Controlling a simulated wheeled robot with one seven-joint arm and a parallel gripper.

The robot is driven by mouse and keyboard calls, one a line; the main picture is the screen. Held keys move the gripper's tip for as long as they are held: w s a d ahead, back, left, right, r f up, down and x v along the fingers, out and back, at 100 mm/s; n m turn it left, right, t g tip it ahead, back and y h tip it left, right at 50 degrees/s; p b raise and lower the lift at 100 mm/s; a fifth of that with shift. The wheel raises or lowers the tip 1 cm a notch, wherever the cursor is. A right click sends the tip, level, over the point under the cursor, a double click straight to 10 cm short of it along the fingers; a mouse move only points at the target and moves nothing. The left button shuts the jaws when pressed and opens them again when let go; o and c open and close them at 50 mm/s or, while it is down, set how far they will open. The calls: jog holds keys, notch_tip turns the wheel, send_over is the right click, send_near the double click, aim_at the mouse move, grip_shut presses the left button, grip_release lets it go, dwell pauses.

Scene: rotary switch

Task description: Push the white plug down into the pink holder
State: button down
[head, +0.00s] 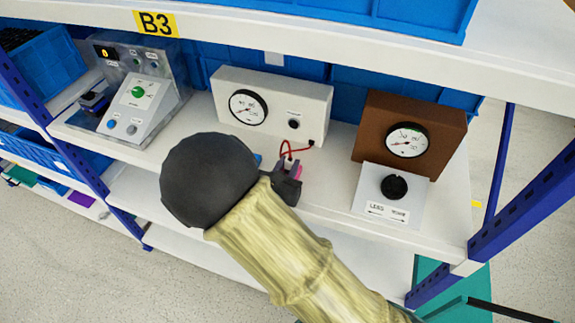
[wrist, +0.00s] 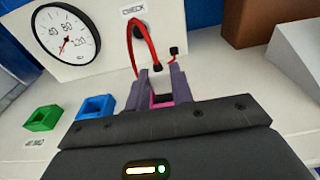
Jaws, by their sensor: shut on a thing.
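The white plug (head: 289,163) on a red cable is mostly hidden between my gripper's fingers in the head view. My gripper (head: 287,171) is shut on it, with a finger on each side. In the wrist view my gripper (wrist: 161,82) shows its two grey-purple fingers, and the cable comes down between them. The pink holder (wrist: 160,99) shows between and just below the fingers, on the shelf side. A small pink part of the holder (head: 298,172) also shows in the head view. How deep the plug sits in the holder cannot be told.
Blue (wrist: 95,106) and green (wrist: 42,118) holders stand left of the fingers. A white gauge box (head: 270,107) is behind; the red cable (head: 287,147) loops near it. A brown gauge box (head: 408,135) and a knob panel (head: 391,196) stand right. A grey console (head: 138,105) stands left.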

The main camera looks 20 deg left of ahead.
jog(key=shift+f, duration=0.3)
jog(key=c, duration=1.1)
grip_release()
jog(key=shift+c, duration=0.2)
jog(key=shift+s, duration=0.1)
jog(key=s+a+r+b, duration=0.1)
jog(key=s+b, duration=0.3)
jog(key=s, duration=1.3)
jog(key=shift+a+r, duration=0.2)
jog(key=shift+r, duration=0.3)
